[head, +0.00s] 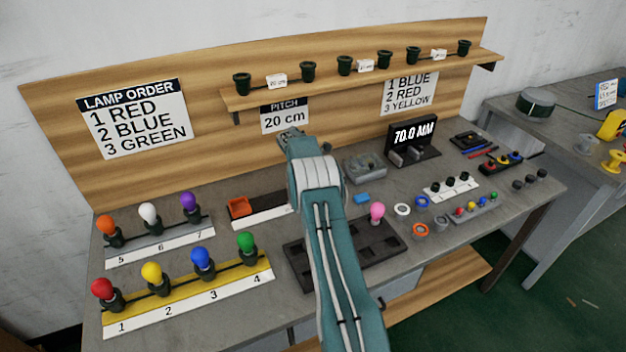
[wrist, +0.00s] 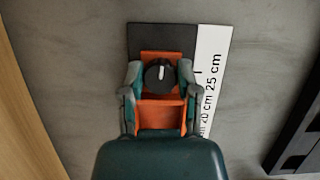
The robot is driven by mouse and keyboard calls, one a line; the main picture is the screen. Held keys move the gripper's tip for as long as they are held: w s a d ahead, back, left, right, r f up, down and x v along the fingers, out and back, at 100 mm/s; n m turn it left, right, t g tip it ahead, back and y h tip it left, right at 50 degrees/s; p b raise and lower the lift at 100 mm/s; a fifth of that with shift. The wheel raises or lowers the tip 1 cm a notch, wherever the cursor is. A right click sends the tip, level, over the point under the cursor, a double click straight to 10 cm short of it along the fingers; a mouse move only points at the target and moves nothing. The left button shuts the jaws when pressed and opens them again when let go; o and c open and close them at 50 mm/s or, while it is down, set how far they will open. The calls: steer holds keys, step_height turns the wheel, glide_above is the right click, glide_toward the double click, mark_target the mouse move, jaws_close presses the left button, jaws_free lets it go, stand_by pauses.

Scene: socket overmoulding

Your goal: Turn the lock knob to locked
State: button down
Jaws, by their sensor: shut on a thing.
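The lock knob (wrist: 156,84) is round and black with a white pointer line that points to the top of the wrist view, tilted very slightly right. It sits on an orange block (wrist: 146,57) on a dark plate (wrist: 137,34). My gripper (wrist: 160,77) is shut around the knob, one grey finger on each side. An open orange pocket (wrist: 158,114) lies just below the knob in the wrist view. In the head view an orange part (head: 239,207) shows left of my arm, while the knob and gripper cannot be made out there.
A white scale strip (wrist: 212,60) marked 20 cm and 25 cm runs along the plate. A black tray (head: 297,262) with a pink lamp (head: 377,212) stands nearer the front. Lamp racks stand at left. A display (head: 413,136) reads 70.0 MM at the back.

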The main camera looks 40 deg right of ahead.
steer(key=m, duration=0.2)
steer(key=m+g+y, duration=0.1)
steer(key=m, duration=0.2)
steer(key=shift+w+a+g, duration=0.1)
steer(key=shift+w+g, duration=0.05)
steer(key=shift+g, duration=0.15)
steer(key=shift+m, duration=0.3)
stand_by(0.3)
steer(key=c, duration=0.6)
jaws_free()
steer(key=shift+w, duration=0.1)
